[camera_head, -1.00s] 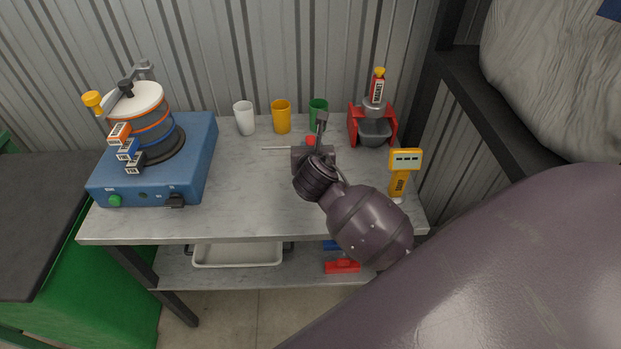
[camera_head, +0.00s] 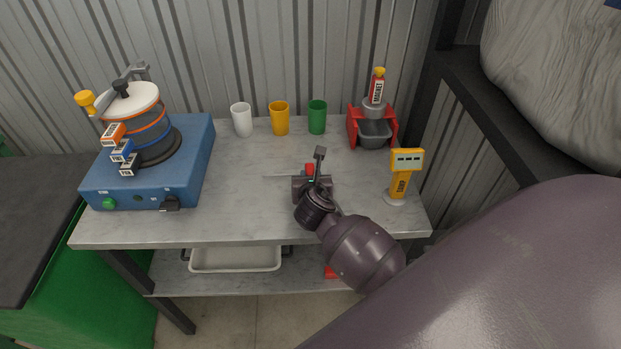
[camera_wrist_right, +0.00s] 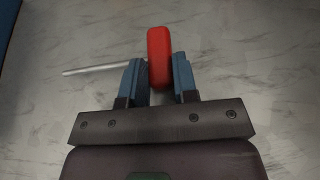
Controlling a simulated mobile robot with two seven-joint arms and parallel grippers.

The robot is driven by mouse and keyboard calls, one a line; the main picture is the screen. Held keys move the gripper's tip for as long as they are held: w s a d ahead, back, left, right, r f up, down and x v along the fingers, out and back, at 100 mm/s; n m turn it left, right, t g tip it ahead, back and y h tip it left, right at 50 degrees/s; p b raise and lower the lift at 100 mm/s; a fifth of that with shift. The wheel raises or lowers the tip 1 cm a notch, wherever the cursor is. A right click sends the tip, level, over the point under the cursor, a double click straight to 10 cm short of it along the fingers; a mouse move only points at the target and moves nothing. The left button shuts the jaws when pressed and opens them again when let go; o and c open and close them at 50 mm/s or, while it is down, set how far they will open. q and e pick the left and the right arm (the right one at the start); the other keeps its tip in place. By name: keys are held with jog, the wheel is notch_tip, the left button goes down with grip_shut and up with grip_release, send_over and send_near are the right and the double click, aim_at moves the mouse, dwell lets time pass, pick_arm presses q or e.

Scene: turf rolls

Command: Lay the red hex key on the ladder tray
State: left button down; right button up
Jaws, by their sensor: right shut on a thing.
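My right gripper (camera_head: 314,172) is over the middle-right of the grey tabletop. It is shut on the red handle of the hex key (camera_head: 310,169). In the right wrist view the red handle (camera_wrist_right: 158,58) stands between the two blue-grey fingers (camera_wrist_right: 158,80), and the thin metal rod points left from it. The rod also shows faintly in the head view, left of the gripper. Whether the key clears the tabletop is hard to tell. I see no ladder or ladder tray in these views. My left gripper is not in view.
A blue machine (camera_head: 150,185) with a drum fills the table's left end. White (camera_head: 241,120), orange (camera_head: 279,118) and green (camera_head: 317,117) cups stand at the back. A red holder (camera_head: 355,128) and yellow meter (camera_head: 402,175) stand right. A white tray (camera_head: 235,260) lies on the lower shelf.

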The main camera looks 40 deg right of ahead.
jog(key=shift+f, duration=0.1)
jog(key=o, duration=0.9)
jog(key=shift+o, duration=0.2)
